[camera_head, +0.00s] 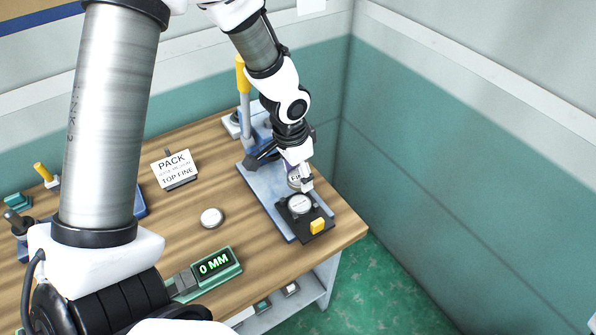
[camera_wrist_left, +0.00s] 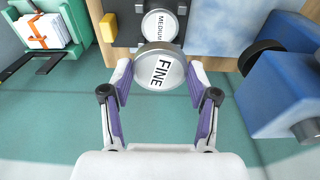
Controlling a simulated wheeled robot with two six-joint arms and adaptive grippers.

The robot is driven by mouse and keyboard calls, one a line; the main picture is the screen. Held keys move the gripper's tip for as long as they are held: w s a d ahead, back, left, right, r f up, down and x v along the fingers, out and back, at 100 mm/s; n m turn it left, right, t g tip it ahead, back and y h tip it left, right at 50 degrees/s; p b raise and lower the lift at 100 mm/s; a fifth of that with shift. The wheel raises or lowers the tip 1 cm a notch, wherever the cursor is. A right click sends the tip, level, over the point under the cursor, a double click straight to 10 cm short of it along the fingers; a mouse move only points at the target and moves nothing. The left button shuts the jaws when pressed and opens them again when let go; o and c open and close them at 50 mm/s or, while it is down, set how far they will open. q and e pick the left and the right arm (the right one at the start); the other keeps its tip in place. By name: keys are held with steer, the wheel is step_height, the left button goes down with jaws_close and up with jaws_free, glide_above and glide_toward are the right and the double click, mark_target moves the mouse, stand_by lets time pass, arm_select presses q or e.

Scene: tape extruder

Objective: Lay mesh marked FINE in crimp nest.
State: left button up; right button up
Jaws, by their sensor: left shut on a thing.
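My left gripper (camera_head: 301,178) is shut on a round silver mesh disc marked FINE (camera_wrist_left: 158,72), held between its two purple-lined fingers (camera_wrist_left: 160,76) in the left wrist view. In the head view the FINE disc (camera_head: 293,183) is small and partly covered by the gripper, just above and behind the nest. The crimp nest is a black block (camera_head: 289,221) on the blue press base. A silver disc (camera_head: 300,204) lies in it; in the left wrist view this disc reads MEDIUM (camera_wrist_left: 160,26). My right gripper is not in view.
A press column with a yellow handle (camera_head: 243,76) stands behind the nest. A yellow block (camera_head: 317,226) sits at the nest's front. A loose silver disc (camera_head: 211,217), a PACK / TOP FINE sign (camera_head: 174,168) and a 0 MM gauge (camera_head: 214,264) are on the wooden table.

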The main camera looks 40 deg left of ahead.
mark_target(299, 204)
arm_select(q)
steer(key=shift+w+f, duration=0.1)
steer(key=shift+f, duration=0.3)
step_height(299, 204, down, 8)
steer(key=b, duration=0.7)
steer(key=shift+r, duration=0.1)
steer(key=o, duration=1.2)
steer(key=shift+o, duration=0.2)
steer(key=shift+r, duration=0.1)
steer(key=r, duration=0.4)
steer(key=s+r, duration=0.1)
steer(key=r, duration=0.6)
steer(key=shift+s+a+r, duration=0.25)
steer(key=shift+s+r, duration=0.1)
steer(key=shift+r, duration=0.05)
